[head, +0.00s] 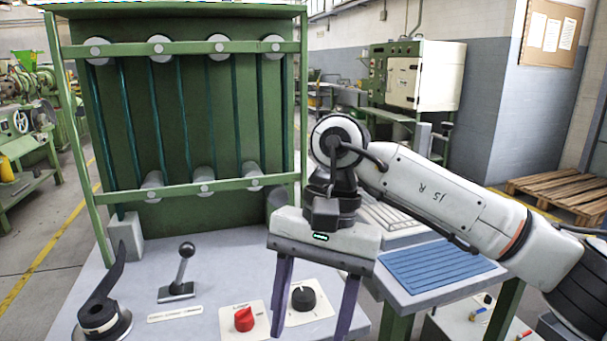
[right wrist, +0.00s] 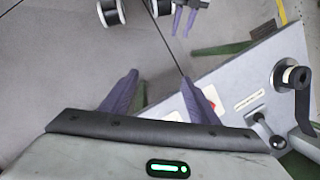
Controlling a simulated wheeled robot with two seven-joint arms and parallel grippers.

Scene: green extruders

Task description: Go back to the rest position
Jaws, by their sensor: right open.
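My right gripper (head: 310,328) hangs with its purple fingers down over the front right of the grey control table. The fingers stand apart with nothing between them. In the right wrist view the right gripper (right wrist: 158,80) also shows spread and empty. Small purple fingers of my left gripper (right wrist: 182,18) show at the top of the right wrist view. They are too small to tell whether they are open. The left arm does not show in the head view. The black knob (head: 302,298) appears between the right fingers in the head view, with the red knob (head: 243,319) to their left.
A green frame with rollers (head: 180,115) stands behind the table. A ball-topped lever (head: 183,270) and a black handle (head: 102,300) rise from the table. A blue ribbed mat (head: 435,266) lies on the side table at right. Grey floor (right wrist: 60,60) is clear at left in the wrist view.

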